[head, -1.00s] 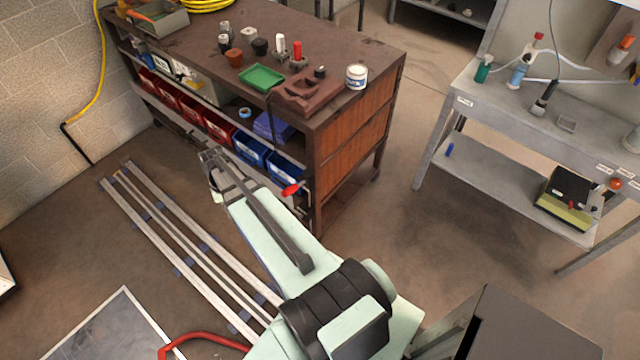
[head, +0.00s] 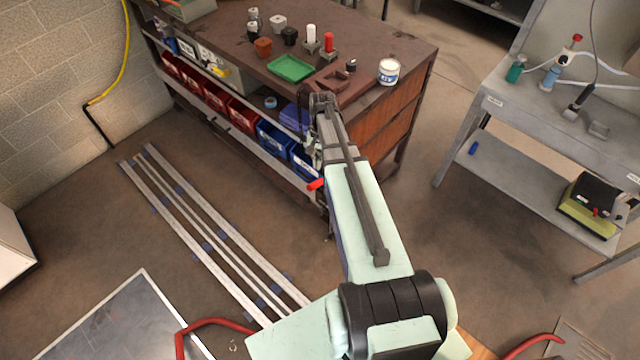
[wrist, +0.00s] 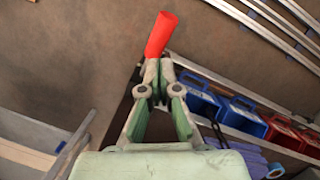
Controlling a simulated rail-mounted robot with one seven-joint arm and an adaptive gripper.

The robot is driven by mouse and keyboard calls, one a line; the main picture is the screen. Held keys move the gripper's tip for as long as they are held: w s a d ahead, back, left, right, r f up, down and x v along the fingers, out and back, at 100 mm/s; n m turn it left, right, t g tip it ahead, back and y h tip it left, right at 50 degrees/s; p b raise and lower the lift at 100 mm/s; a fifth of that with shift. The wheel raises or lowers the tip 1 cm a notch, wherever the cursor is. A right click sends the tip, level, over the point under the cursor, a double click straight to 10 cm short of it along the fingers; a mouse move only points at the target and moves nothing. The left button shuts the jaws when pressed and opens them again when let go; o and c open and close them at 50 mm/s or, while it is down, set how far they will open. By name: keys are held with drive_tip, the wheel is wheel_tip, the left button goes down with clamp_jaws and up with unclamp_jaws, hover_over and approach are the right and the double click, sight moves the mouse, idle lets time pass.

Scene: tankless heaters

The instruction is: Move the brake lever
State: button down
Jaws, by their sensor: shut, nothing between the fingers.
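The brake lever's red handle (head: 316,184) sticks out low at the near right corner of the brown workbench, just left of my arm. In the wrist view the red handle (wrist: 161,35) is just beyond my fingertips and overlaps them in the picture. My gripper (wrist: 158,75) is shut with nothing held. Whether the fingertips touch the handle cannot be told. The rest of the lever is hidden behind the fingers in the wrist view. In the head view my arm hides most of the gripper.
The workbench (head: 390,48) carries a green tray (head: 291,68), a white tin (head: 388,72) and small parts. Blue bins (head: 274,137) and red bins (head: 214,110) fill its shelf. Metal rails (head: 200,235) lie on the floor at left. A grey table (head: 500,92) stands at right.

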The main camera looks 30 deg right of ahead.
sight(317, 183)
drive_tip(key=shift+f, duration=0.1)
drive_tip(key=shift+b+x, duration=1.95)
drive_tip(key=shift+x, duration=1.5)
drive_tip(key=shift+f+b, duration=1.2)
drive_tip(key=shift+f, duration=1)
drive_tip(key=shift+w+d+r, duration=0.1)
drive_tip(key=shift+w+d+r+p, duration=0.25)
drive_tip(key=shift+w+d+p, duration=0.05)
drive_tip(key=shift+w+d, duration=0.2)
drive_tip(key=shift+w+d+r+p, duration=0.25)
drive_tip(key=shift+w+d, duration=0.2)
drive_tip(key=shift+w, duration=0.05)
